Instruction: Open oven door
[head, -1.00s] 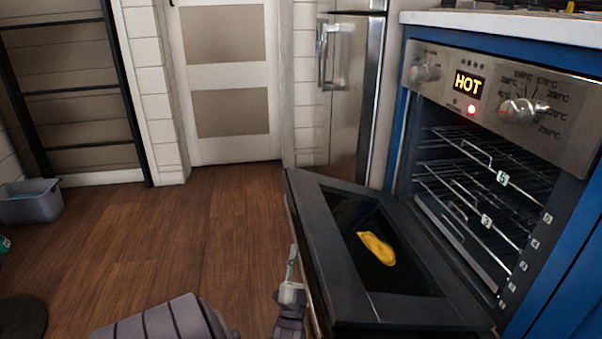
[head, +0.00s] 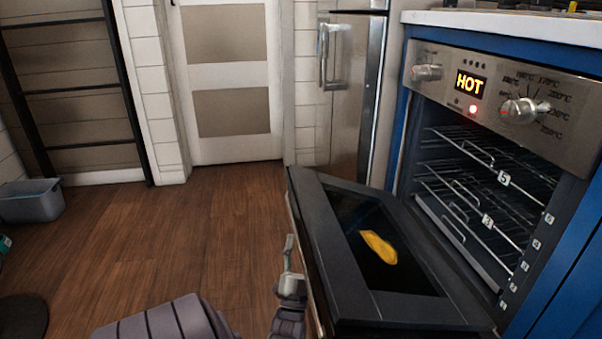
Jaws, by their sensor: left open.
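The oven (head: 515,55) stands at the right in a blue cabinet. Its door (head: 310,215) is hinged down and stands open, inner face up, tilted toward the floor. A yellow patch (head: 379,247) shows on the door's dark glass. The cavity shows wire racks (head: 480,160), and the panel display reads HOT. My left gripper (head: 289,252) is at the outer side of the door, close to its far-left edge. It is open with nothing seen between its fingers. Whether it touches the door or handle cannot be told. My right gripper is not in view.
A steel refrigerator (head: 350,100) and a white door (head: 228,80) stand at the back. A grey bin (head: 30,203) is on the floor at the left, by a dark shelf frame (head: 75,95). The wooden floor (head: 180,235) in the middle is clear.

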